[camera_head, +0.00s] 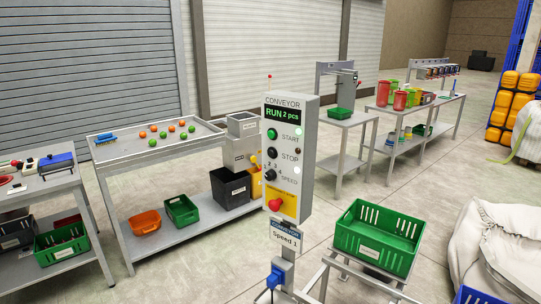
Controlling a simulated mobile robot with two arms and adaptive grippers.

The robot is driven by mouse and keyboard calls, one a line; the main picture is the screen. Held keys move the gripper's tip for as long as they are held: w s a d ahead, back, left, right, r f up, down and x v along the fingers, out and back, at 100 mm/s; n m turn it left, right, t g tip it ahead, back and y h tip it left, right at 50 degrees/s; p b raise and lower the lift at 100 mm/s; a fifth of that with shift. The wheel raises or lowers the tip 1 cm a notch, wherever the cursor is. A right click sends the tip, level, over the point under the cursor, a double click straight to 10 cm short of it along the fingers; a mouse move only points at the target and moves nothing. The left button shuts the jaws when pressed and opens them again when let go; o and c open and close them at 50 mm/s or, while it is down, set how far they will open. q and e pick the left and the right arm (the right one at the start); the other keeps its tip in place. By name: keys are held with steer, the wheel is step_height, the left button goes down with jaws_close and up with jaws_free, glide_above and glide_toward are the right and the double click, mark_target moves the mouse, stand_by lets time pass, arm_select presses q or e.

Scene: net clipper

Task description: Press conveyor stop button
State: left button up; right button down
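The conveyor control box (307,150) stands upright on a post in the middle of the head view. Its display (283,115) reads "RUN 2 pcs". The stop button (272,153) is a dark round button beside the word STOP. Above it is the green start button (272,134), and below it the black speed knob (270,175). A red emergency knob (275,204) sits on a yellow plate at the bottom. A label under the box reads "Speed 1". Neither of my grippers shows in this view.
A green crate (347,236) stands on a frame right of the post. A table (104,153) with small orange and green balls is behind left. Another workbench (75,182) is at the far left. A white bulk bag (480,250) stands at the right. Floor between is open.

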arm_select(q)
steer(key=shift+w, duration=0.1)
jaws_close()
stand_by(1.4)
